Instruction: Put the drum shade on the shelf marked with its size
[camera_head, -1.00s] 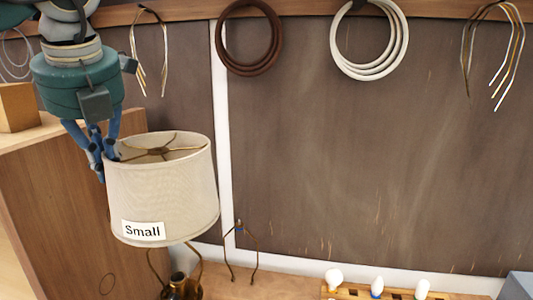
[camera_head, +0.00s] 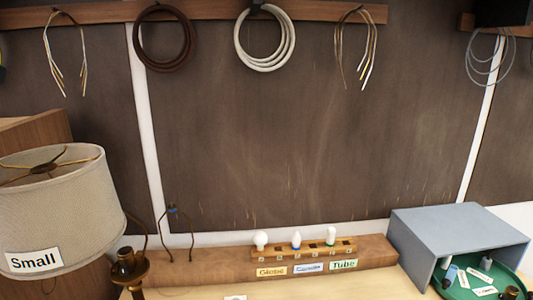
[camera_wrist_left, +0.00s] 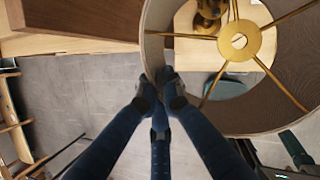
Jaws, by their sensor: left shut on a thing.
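The drum shade (camera_head: 65,205) is cream with a white "Small" label on its side. It hangs at the left in the head view, cut by the edge, in front and left of the brass lamp base (camera_head: 128,268) with its harp. In the left wrist view the shade (camera_wrist_left: 296,65) shows its open top with brass spokes. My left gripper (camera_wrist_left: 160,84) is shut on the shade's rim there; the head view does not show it. My right gripper is in neither current view. I cannot make out any size-marked shelf.
A wooden cabinet (camera_head: 45,128) stands behind the shade at left. A bulb rack (camera_head: 305,250) with several labels sits at the bench's back. A grey box (camera_head: 440,228) and green tray (camera_head: 514,255) are at right. Cable coils hang above.

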